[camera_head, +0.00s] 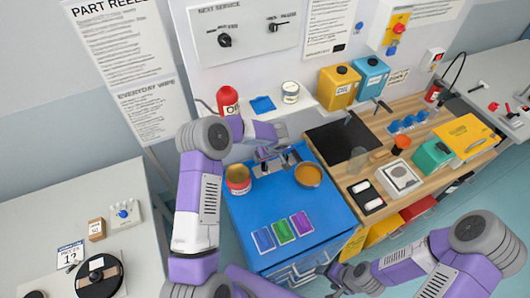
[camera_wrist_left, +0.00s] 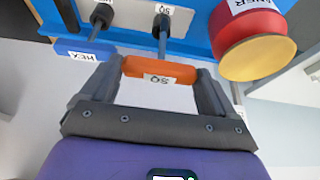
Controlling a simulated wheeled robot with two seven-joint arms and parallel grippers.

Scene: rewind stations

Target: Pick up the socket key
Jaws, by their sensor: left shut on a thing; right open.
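In the left wrist view, my left gripper (camera_wrist_left: 160,85) is shut on an orange crossbar handle (camera_wrist_left: 158,69) with a label reading SQ. A grey shaft runs from the handle to a dark end at a rack (camera_wrist_left: 132,15), beside an SQ label; I cannot tell whether it is seated there. A blue handle (camera_wrist_left: 82,51) labelled HEX is apart on the left. In the head view, my left gripper (camera_head: 270,154) is at the back of the blue mat (camera_head: 330,215), and the handle is hard to make out. My right gripper (camera_head: 338,276) is open, low in front of the blue-topped cabinet.
A red-labelled can (camera_head: 238,180) stands close to my left gripper; an orange-filled bowl (camera_head: 308,174) is on its other side. Coloured trays (camera_head: 282,230) lie near the mat's front. A wooden counter (camera_head: 345,178) with several items adjoins at right. The mat's middle is free.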

